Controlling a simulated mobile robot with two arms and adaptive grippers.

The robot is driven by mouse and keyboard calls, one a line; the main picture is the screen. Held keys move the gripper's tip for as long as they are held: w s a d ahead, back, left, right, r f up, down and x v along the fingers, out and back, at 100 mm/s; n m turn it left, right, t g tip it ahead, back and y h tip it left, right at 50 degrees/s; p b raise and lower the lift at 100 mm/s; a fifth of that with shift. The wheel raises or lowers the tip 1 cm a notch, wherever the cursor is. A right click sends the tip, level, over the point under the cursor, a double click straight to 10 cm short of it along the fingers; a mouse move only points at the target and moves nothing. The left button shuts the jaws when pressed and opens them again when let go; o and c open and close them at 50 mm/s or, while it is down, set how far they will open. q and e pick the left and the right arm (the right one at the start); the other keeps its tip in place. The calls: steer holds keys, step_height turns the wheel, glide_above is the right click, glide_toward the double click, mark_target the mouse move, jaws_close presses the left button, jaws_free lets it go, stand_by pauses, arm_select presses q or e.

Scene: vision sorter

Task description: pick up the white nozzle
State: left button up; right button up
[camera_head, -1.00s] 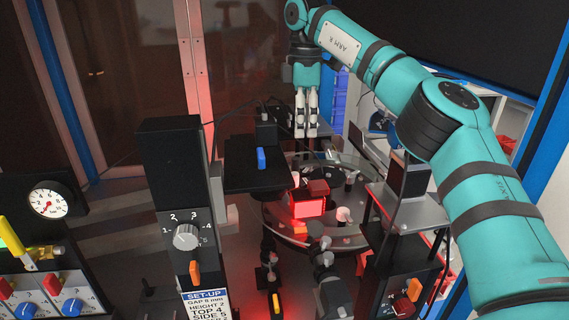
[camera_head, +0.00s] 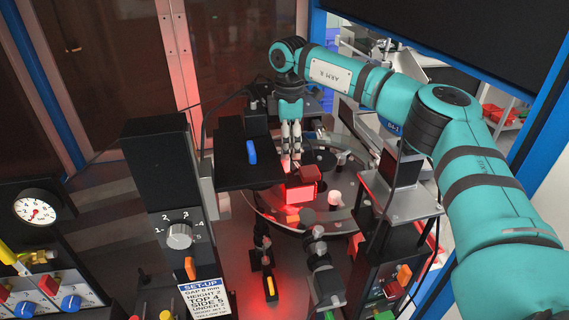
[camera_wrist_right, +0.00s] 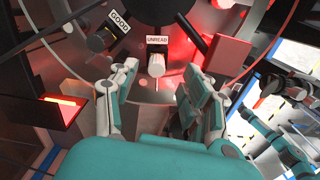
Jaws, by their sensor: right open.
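In the right wrist view the white nozzle (camera_wrist_right: 168,73) is a pale ribbed cylinder below the UNREAD label, pointing toward the camera. My right gripper (camera_wrist_right: 160,82) is open and empty, with its fingers on either side of the nozzle in the picture. Whether the nozzle is between the fingertips or still beyond them, I cannot tell. In the head view the right gripper (camera_head: 291,156) points down, just above the round glass dial. The nozzle cannot be made out surely there; the fingers may hide it. My left gripper is not in view.
The GOOD label (camera_wrist_right: 118,21) has a dark fitting next to it. A dark red block (camera_wrist_right: 221,54) stands close right of the fingers. In the head view a lit red box (camera_head: 300,192) is just below the gripper, and a black bracket with a blue lever (camera_head: 251,152) is left.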

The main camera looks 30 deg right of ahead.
steer(key=shift+a+f, duration=0.1)
steer(key=f+p, duration=0.4)
steer(key=shift+w+a, duration=0.25)
steer(key=shift+f, duration=0.55)
jaws_close()
